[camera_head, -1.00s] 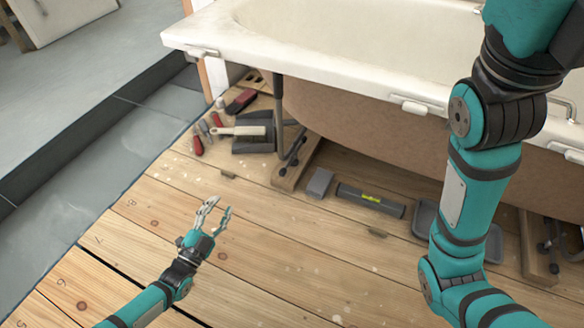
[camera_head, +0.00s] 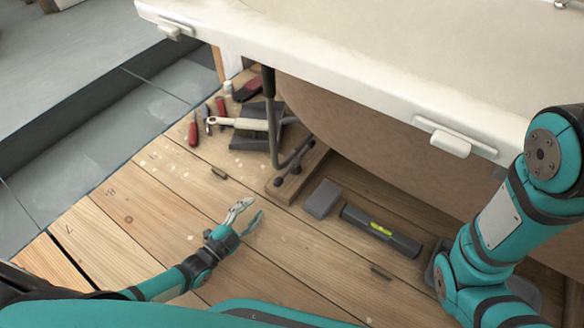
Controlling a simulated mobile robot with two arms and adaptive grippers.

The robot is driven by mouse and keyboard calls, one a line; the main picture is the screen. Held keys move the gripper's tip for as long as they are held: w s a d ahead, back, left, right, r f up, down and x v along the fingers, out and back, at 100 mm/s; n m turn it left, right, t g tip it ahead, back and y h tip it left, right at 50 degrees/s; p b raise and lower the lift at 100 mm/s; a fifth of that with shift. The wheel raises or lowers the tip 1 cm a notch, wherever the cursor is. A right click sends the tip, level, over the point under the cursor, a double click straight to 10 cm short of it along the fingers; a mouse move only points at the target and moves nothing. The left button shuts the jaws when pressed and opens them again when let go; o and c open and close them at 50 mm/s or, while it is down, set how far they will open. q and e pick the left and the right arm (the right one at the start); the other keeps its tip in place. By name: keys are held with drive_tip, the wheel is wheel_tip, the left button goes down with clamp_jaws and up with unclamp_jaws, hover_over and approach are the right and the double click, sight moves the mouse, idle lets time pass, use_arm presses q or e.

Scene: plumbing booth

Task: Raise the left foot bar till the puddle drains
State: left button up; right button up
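The white bathtub (camera_head: 350,72) spans the upper right, with a brown curved body below its rim. Under its left end a dark metal leg (camera_head: 270,115) runs down to a foot bar (camera_head: 291,160) standing on a wooden block (camera_head: 303,174). No puddle can be made out in the part of the tub that shows. My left gripper (camera_head: 250,215) is over the plank floor, to the lower left of the block and apart from it. Its fingers are spread and empty. My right arm shows at the right, but its gripper is out of view.
A grey block (camera_head: 322,199) and a spirit level (camera_head: 380,230) lie right of the foot. A dustpan (camera_head: 250,141), a pale-handled brush (camera_head: 238,123) and red-handled tools (camera_head: 193,132) lie behind left. The planks (camera_head: 130,215) at the left are mostly clear.

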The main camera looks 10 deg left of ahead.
sight(282, 178)
use_arm(q)
drive_tip(key=b+x, duration=0.8)
drive_tip(key=x, duration=0.7)
drive_tip(key=shift+w+d+b, duration=0.1)
drive_tip(key=shift+w+b, duration=0.2)
drive_tip(key=shift+b, duration=0.05)
drive_tip(key=shift+w+d+r, duration=0.1)
drive_tip(key=shift+w+d, duration=0.1)
drive_tip(key=shift+w, duration=0.25)
clamp_jaws()
